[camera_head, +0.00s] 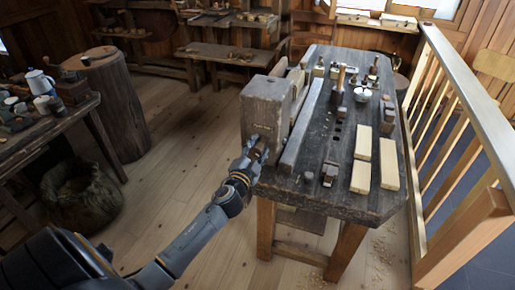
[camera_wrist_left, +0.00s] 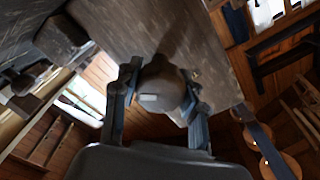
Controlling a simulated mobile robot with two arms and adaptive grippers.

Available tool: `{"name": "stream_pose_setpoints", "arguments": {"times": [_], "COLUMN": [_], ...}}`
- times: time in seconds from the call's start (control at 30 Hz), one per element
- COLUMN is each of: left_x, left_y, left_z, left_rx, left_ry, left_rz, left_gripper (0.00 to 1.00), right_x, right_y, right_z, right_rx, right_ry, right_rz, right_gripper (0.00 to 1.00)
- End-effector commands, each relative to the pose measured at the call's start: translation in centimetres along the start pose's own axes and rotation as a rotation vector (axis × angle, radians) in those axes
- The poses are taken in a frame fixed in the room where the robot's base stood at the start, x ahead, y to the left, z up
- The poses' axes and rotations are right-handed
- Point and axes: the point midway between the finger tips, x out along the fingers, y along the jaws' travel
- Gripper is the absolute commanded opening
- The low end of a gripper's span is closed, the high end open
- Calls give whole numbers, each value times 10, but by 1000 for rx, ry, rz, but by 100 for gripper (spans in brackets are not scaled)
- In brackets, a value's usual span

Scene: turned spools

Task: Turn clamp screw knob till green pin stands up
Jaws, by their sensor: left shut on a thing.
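The clamp is a large weathered wooden block (camera_head: 264,102) at the left end of the workbench (camera_head: 322,140), with small dark lettering on its face. My left gripper (camera_head: 254,152) is at the lower part of that face, shut on the brown screw knob (camera_head: 259,142). In the left wrist view the rounded knob (camera_wrist_left: 163,86) sits between the two fingers of the gripper (camera_wrist_left: 158,102), against the wooden face (camera_wrist_left: 150,28). I cannot make out a green pin in either view. My right gripper is not in view.
A wooden railing (camera_head: 460,100) runs along the right. A side table (camera_head: 50,128) with mugs and a sack (camera_head: 82,192) stand at left. Open floor lies between.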

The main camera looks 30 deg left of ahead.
Motion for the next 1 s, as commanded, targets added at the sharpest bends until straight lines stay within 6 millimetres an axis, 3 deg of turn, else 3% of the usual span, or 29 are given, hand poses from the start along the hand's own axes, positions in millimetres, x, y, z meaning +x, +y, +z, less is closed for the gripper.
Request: {"name": "stream_pose_setpoints", "arguments": {"times": [1.0], "left_x": [-2], "left_y": [4], "left_z": [2], "left_rx": [970], "left_ry": [1], "left_rz": [9], "left_gripper": [11], "right_x": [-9], "right_y": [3], "right_z": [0], "right_rx": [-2], "right_ry": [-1], "right_rz": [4], "right_gripper": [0]}}
